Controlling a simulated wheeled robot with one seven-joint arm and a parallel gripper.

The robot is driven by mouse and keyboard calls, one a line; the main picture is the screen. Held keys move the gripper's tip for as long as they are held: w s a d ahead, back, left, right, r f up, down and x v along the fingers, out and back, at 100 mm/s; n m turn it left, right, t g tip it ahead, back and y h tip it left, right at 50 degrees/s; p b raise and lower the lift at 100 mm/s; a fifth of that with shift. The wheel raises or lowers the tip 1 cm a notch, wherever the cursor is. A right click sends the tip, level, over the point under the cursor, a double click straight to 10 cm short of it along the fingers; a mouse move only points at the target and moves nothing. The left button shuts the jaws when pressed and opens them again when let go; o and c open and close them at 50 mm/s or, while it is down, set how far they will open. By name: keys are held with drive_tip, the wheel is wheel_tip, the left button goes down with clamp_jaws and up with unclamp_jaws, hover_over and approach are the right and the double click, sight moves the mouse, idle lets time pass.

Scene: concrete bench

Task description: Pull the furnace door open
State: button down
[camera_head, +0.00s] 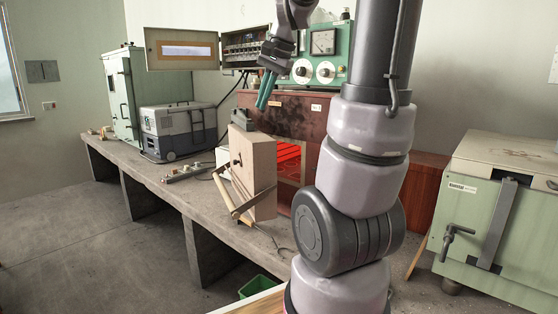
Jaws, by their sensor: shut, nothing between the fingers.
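The furnace (318,117) is a reddish-brown box on the bench, with dark marks on its top part. Its thick beige door (262,180) stands swung out from the front, and the red glowing chamber (286,158) shows beside it. A wooden handle bar (229,193) on dark brackets is on the door's outer side. My gripper (262,105), with teal fingers, is shut and empty. In the picture it is above the door and in front of the furnace's upper part, apart from the handle. My arm hides the furnace's right part.
The concrete bench (178,189) holds a grey cooler-like box (180,130), a green cabinet (121,92) and small loose parts. A green control panel (325,70) is above the furnace. A pale green unit (490,210) stands right. A green bin (258,287) is below; floor at left is clear.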

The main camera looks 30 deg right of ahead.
drive_tip(key=w+d+f+m+g, duration=0.2)
drive_tip(key=w+d+f+m, duration=0.2)
drive_tip(key=w+d+f, duration=0.4)
drive_tip(key=w+d+f+m+g, duration=0.2)
drive_tip(key=w+d+f+m, duration=0.3)
drive_tip(key=d, duration=0.6)
drive_tip(key=w+a+f, duration=0.1)
drive_tip(key=a+f, duration=0.5)
drive_tip(key=f, duration=0.4)
drive_tip(key=shift+a+n, duration=0.2)
drive_tip(key=shift+n, duration=0.1)
drive_tip(key=shift+w, duration=0.1)
